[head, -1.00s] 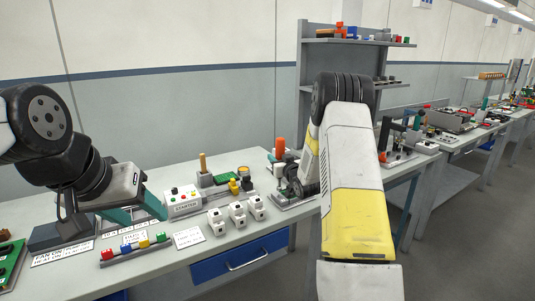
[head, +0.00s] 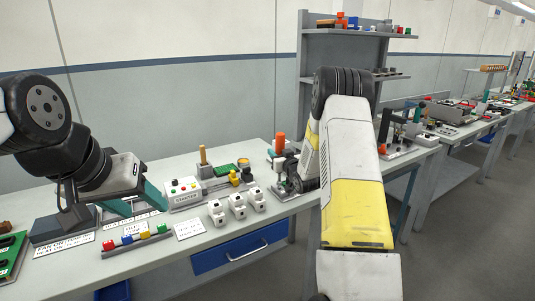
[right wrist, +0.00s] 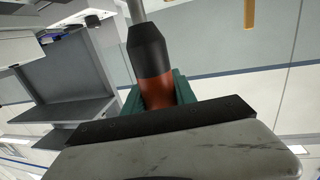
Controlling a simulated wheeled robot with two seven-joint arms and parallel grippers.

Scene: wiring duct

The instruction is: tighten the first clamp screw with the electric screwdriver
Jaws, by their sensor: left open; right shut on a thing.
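In the right wrist view, my right gripper (right wrist: 159,92) is shut on the electric screwdriver (right wrist: 155,70). The tool has an orange body, a black collar and a grey shaft running out of the top of the picture; its tip is out of view. In the head view, my right forearm hides most of that gripper. An orange upright handle (head: 280,143) stands just left of the right wrist; I cannot tell whether it belongs to the screwdriver or a fixture. My left gripper (head: 138,204) is open and empty, teal fingers low over the bench. I cannot make out the clamp screw.
The grey bench (head: 190,258) holds a starter box (head: 183,193), three white blocks (head: 237,206), a rail with coloured blocks (head: 135,242) and a green board (head: 10,262). A grey shelf unit (head: 350,55) stands behind my right arm. Bare bench lies along the front edge.

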